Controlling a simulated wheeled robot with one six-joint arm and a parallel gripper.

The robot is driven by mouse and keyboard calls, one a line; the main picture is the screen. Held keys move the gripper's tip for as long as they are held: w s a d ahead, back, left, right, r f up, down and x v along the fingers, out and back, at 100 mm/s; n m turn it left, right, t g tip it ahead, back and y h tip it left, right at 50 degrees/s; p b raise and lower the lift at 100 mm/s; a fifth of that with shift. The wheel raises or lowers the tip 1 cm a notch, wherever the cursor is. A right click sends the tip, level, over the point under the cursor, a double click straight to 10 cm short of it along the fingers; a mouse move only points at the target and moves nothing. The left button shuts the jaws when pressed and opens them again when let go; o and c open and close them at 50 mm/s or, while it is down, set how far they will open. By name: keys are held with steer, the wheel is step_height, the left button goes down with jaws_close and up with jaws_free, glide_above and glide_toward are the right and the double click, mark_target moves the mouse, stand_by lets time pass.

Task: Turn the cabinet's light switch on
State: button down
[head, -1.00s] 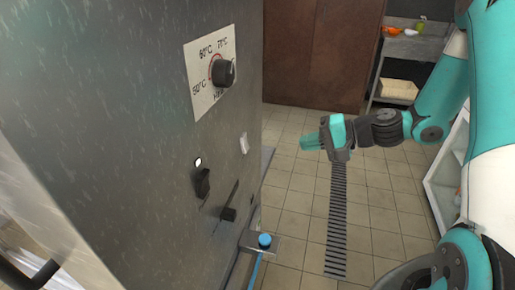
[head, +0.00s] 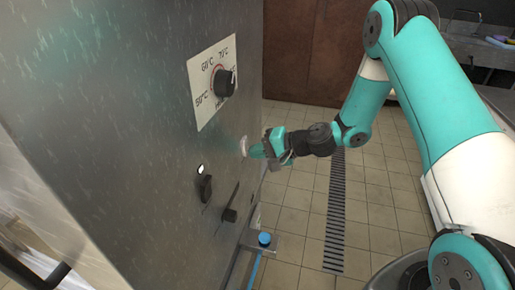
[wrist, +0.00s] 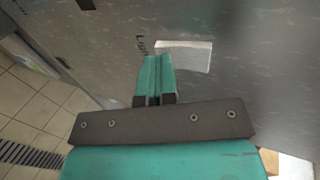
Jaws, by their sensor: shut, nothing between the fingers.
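The light switch (head: 244,146) is a small white rocker on the steel cabinet's (head: 120,120) panel, below and right of the temperature dial. In the wrist view the white switch (wrist: 186,55) shows beside a dark "Light" label. My gripper (head: 256,151) is shut and empty, its green fingertips pointing at the panel right at the switch. In the wrist view the fingertips (wrist: 156,62) overlap the switch's left end. I cannot tell whether they touch it, nor which way the rocker is tilted.
A black dial (head: 223,82) sits on a white temperature plate above. A dark switch (head: 204,188) under a lit white lamp (head: 200,169) and a slider knob (head: 229,215) are lower left. A blue-topped part (head: 264,239) juts out below.

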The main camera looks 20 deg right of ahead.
steer(key=shift+f, duration=0.1)
steer(key=shift+w+a, duration=0.15)
steer(key=shift+a, duration=0.1)
stand_by(0.3)
steer(key=shift+r+p, duration=0.35)
steer(key=shift+r, duration=0.6)
